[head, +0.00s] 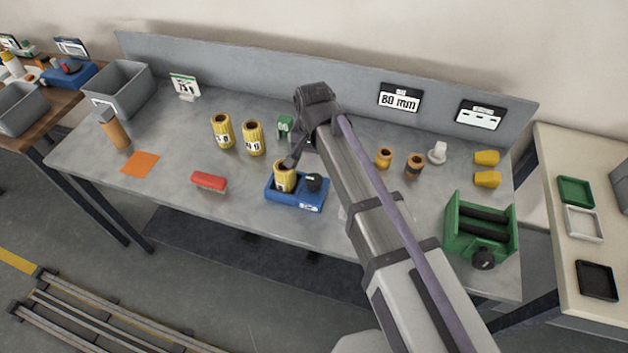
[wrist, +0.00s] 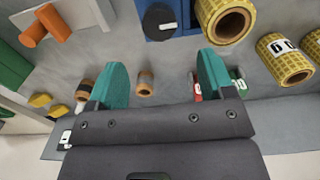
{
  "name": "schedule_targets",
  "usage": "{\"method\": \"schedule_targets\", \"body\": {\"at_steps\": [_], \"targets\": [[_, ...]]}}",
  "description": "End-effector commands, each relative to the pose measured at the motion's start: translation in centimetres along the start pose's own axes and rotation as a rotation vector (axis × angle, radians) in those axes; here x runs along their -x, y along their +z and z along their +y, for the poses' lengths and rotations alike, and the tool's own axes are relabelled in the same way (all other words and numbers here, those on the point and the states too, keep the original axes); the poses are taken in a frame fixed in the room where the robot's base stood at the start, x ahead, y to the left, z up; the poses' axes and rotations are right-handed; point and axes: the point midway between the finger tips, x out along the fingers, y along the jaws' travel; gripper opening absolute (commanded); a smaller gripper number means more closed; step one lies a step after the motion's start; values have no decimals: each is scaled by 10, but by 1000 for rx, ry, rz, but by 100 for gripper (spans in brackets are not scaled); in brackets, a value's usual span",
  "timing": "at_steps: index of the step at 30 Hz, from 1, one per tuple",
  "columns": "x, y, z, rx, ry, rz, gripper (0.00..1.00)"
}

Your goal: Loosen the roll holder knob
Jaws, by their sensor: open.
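The blue roll holder (head: 312,203) stands near the front middle of the bench in the head view. A yellow roll (head: 284,178) sits upright on its left side and the black knob (head: 314,182) is on its right side. In the wrist view the round black knob (wrist: 159,22) with a white mark shows on the blue holder at the top, beside the yellow roll (wrist: 228,20). My gripper (wrist: 162,60) is open and empty, its teal fingers apart, with the knob beyond the fingertips. In the head view my gripper (head: 291,160) is partly hidden by the arm.
Yellow mesh rolls (head: 221,130) stand behind to the left. A red-handled brush (head: 209,181) lies left of the holder. Small rolls (head: 384,157) stand to the right, and a green roller unit (head: 480,228) is at the right front. Bare bench lies around the holder.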

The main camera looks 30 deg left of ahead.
Motion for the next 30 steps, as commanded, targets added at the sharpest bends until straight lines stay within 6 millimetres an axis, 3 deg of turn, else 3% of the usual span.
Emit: {"method": "schedule_targets", "body": {"at_steps": [1, 6, 12, 21, 30], "targets": [[-19, 0, 0, 0, 0, 0, 75], [-61, 0, 0, 1, 1, 0, 75], [-93, 0, 0, 2, 3, -1, 75], [-92, 0, 1, 2, 3, -1, 75], [-92, 0, 1, 2, 3, -1, 48]]}}
